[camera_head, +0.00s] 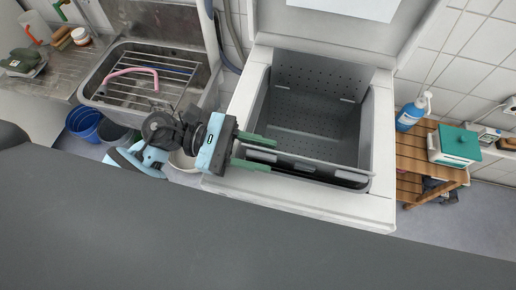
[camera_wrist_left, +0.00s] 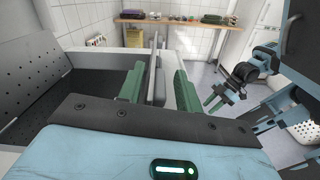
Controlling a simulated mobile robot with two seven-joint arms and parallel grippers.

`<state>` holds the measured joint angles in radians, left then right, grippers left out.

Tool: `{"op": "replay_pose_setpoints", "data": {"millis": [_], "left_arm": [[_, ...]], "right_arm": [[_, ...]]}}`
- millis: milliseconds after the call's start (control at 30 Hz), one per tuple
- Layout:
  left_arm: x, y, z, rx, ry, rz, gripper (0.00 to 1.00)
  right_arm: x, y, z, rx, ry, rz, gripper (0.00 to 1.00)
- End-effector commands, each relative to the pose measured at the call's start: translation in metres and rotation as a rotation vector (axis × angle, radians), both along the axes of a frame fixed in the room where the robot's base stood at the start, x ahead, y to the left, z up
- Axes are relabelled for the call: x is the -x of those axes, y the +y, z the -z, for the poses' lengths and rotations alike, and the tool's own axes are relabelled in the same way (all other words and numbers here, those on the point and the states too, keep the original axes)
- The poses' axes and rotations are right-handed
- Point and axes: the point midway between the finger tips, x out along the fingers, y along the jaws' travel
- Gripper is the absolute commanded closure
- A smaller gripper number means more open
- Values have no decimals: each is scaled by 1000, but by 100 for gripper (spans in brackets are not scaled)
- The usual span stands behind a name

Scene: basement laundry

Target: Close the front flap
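The front flap (camera_head: 315,168) is a grey plate standing up along the near edge of the dark drum opening in the white top-loading washer. In the left wrist view the flap (camera_wrist_left: 155,62) shows edge-on. My left gripper (camera_head: 262,151) is at the flap's left end, with its green fingers pointing right. In the wrist view the fingers of the left gripper (camera_wrist_left: 158,84) are apart, one on each side of the flap, with gaps visible. My right gripper (camera_wrist_left: 214,98) shows small at the right of the wrist view, its fingers apart and empty; the head view does not show it.
A metal sink (camera_head: 150,75) is to the left. A wooden shelf (camera_head: 415,160) with a blue bottle (camera_head: 410,115) and a green-lidded box (camera_head: 455,145) is to the right.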

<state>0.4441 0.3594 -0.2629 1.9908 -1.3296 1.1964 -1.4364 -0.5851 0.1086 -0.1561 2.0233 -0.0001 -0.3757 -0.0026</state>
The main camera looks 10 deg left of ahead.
Motion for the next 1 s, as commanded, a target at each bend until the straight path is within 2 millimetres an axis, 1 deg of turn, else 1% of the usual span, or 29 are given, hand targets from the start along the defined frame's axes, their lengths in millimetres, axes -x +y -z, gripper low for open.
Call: {"op": "replay_pose_setpoints", "data": {"millis": [233,267,500,1000], "left_arm": [[0,-1,1,-1,1,0,65],[0,-1,1,-1,1,0,68],[1,-1,1,0,1,2,100],[-1,-1,1,-2,35,6,100]], "right_arm": [[1,0,1,0,3,1,64],[1,0,1,0,3,1,64],[0,1,1,-1,1,3,64],[-4,1,-2,-2,-7,4,64]]}}
